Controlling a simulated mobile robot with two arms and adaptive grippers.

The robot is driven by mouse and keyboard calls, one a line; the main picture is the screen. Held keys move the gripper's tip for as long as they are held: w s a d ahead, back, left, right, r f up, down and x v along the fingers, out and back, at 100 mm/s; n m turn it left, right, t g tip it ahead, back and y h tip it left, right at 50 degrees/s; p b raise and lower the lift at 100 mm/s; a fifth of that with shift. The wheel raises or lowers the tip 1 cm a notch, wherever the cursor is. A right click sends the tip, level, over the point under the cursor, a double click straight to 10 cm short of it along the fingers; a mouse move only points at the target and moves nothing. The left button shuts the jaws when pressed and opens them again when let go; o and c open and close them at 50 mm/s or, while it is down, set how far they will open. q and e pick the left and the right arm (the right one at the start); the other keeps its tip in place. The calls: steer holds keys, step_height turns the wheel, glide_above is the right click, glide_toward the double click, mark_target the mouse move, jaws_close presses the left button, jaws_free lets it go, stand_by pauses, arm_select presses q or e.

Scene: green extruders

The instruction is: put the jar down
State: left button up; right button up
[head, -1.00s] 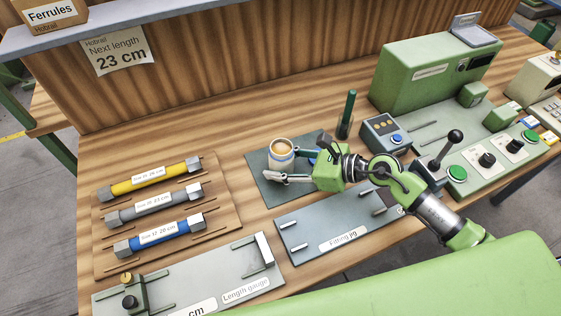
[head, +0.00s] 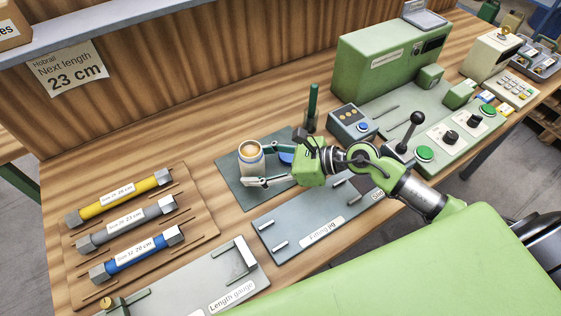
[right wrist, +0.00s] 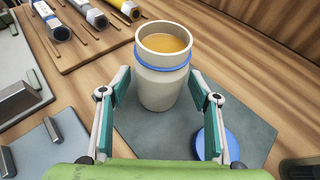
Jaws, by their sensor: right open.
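The jar (head: 250,158) is cream with a blue band and an open top showing amber contents. It stands upright on a dark grey mat (head: 234,190). My right gripper (head: 264,165) is open, with its fingers on either side of the jar. In the right wrist view the jar (right wrist: 160,85) stands just beyond the open fingertips (right wrist: 163,85), with mat showing between the fingers. A blue disc, perhaps a lid (right wrist: 208,141), lies on the mat beside the right finger; it is partly hidden in the head view (head: 286,157). My left gripper is out of view.
A fitting jig (head: 300,238) lies in front of the mat. A dark green cylinder (head: 312,108) stands behind it. A rack with yellow, grey and blue hoses (head: 205,222) is at left, a length gauge (head: 200,290) in front. Green machinery (head: 385,70) fills the right.

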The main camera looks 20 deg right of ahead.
steer(key=b+v, duration=0.2)
steer(key=v, duration=0.6)
steer(key=shift+s+d, duration=0.25)
steer(key=shift+v, duration=0.8)
steer(key=shift+a+r, duration=0.1)
steer(key=shift+r, duration=0.05)
